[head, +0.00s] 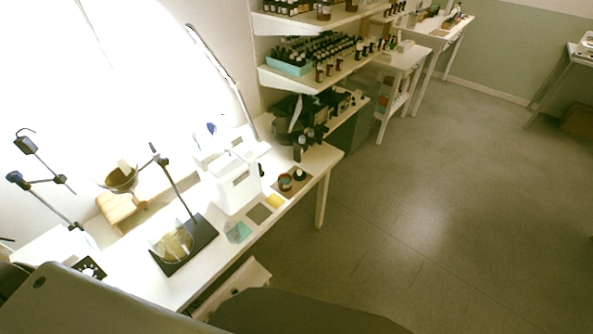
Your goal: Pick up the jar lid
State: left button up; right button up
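A small brown jar (285,183) stands on a brown mat near the right end of the white worktable. A small dark round piece (300,175) lies beside it, with a pale spot on it; it may be the jar lid, but it is too small to tell. Neither gripper shows in the head view. Only grey parts of my own body fill the bottom edge.
The white worktable (185,285) holds a stand with a glass vessel (175,245), a white box-like device (236,188), a yellow square (274,201) and dark bottles (308,135). Shelves (315,78) of bottles hang behind. The floor (430,210) right of the table is clear.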

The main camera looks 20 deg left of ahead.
aim_at(299, 175)
jog(key=i+l+u, duration=0.25)
jog(key=l, duration=0.15)
jog(key=i+l+u, duration=0.25)
jog(key=l, duration=0.2)
jog(key=i+l+u, duration=0.25)
jog(key=l, duration=0.2)
jog(key=l+u, duration=0.25)
jog(key=l, duration=0.25)
jog(key=i+l+u, duration=0.1)
jog(key=l+u, duration=0.15)
jog(key=l, duration=0.3)
jog(key=l+u, duration=0.25)
jog(key=l, duration=0.3)
